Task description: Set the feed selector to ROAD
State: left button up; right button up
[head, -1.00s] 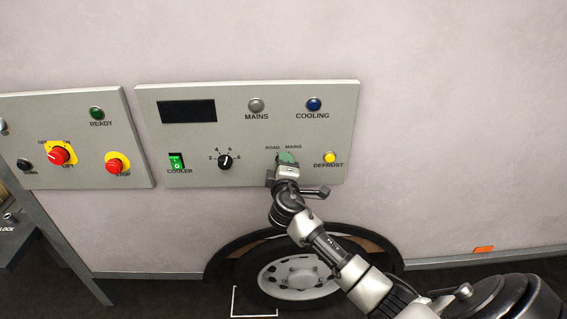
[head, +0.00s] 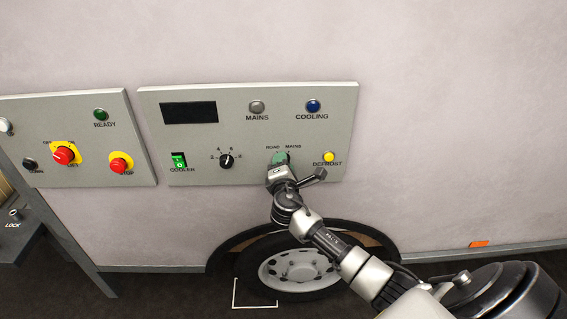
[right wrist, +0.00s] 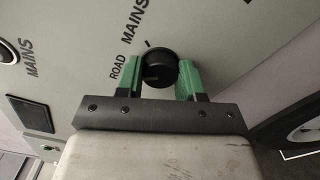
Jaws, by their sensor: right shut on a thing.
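The feed selector is a round black knob (right wrist: 158,68) on the grey control panel (head: 215,135), below the labels ROAD and MAINS. My right gripper (head: 279,158) is at the knob, its green fingers on either side of it and shut on it. The right wrist view shows these fingers (right wrist: 187,78) around the knob. A short dark mark shows on the panel side near MAINS; I cannot tell whether it belongs to the knob. In the head view the fingers mostly hide the knob, so its pointer cannot be read. My left gripper is not in view.
Close by on the panel are the yellow DEFROST button (head: 329,157), a black numbered dial (head: 226,161) and the green COOLER switch (head: 179,160). A second panel (head: 75,115) with red controls is at the left. A wheel (head: 290,268) is below.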

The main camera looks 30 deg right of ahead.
dwell(0.4)
jog(key=o, duration=0.9)
jog(key=shift+b+v, duration=1.25)
jog(key=shift+v, duration=4.2)
jog(key=shift+w+f, duration=0.1)
